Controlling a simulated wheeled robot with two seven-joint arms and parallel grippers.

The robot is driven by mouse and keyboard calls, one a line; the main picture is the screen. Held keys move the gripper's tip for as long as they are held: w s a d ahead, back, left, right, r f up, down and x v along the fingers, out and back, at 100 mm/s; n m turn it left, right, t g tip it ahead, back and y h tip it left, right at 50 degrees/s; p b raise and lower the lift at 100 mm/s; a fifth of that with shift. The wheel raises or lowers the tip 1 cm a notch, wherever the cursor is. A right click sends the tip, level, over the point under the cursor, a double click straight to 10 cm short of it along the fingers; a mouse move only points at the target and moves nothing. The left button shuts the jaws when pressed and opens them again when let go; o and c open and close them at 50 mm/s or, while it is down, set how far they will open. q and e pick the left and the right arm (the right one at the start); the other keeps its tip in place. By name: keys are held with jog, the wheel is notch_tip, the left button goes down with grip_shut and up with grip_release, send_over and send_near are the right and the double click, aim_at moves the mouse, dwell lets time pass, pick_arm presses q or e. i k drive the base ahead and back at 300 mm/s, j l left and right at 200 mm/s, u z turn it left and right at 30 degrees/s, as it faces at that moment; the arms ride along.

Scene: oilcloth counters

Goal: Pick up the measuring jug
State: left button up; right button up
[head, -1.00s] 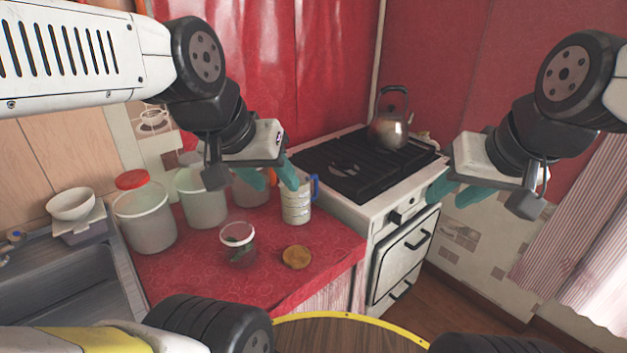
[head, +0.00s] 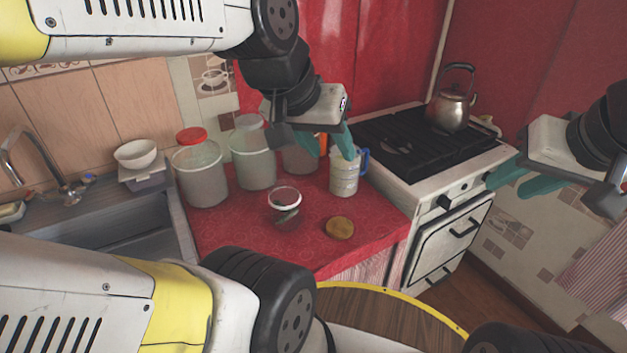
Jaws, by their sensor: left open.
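The measuring jug (head: 344,178) is a pale, marked jug with a blue handle on its right side. It stands upright on the red oilcloth counter (head: 255,235), near the stove. My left gripper (head: 328,146) is open and empty, just above and to the left of the jug. One teal finger overlaps the jug's rim in the picture, and I cannot tell whether it touches. My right gripper (head: 518,180) is at the right, in front of the stove's right side and away from the jug. Its fingers are seen from the side, so their gap is unclear.
Several lidded jars, such as the red-lidded one (head: 200,172), stand left of the jug. A small glass jar (head: 285,205) and a round brown lid (head: 340,227) lie in front. The stove (head: 425,150) with a kettle (head: 452,110) is to the right, a sink (head: 130,235) to the left.

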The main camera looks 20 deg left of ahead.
aim_at(344, 175)
jog(key=i+l, duration=0.85)
